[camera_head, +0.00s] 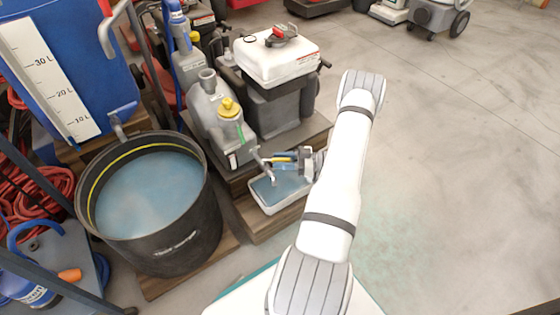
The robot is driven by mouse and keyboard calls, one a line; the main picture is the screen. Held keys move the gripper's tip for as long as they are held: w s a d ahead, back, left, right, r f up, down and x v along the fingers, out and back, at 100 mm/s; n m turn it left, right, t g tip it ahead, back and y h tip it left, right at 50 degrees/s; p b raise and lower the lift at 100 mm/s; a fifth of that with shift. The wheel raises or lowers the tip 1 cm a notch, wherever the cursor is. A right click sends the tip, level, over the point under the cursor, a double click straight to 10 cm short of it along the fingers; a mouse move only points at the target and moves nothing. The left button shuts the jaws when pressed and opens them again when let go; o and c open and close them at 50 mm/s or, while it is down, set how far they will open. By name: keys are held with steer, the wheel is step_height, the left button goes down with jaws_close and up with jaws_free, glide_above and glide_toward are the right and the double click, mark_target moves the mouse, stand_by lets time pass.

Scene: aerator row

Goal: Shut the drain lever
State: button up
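I cannot single out the drain lever with certainty. A blue tank (90,75) with a litre scale stands at the upper left, with a grey spout (117,124) low on it over a black bucket (165,247). A grey bent handle (107,38) is on the tank's right side. My gripper (272,163) is over a small white tray (268,208), left of my white arm. A thin grey bar-like piece (258,158) is at its fingertips. Whether the fingers are closed on it is too small to tell.
The bucket and tray hold bluish liquid. Grey jugs (212,115) and a white-topped machine (275,62) stand on the wooden platform behind my gripper. Red hose (50,190) lies at the left. The floor (455,150) at the right is clear.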

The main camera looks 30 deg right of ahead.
steer(key=p+v, duration=0.2)
steer(key=v, duration=0.6)
steer(key=shift+c, duration=0.3)
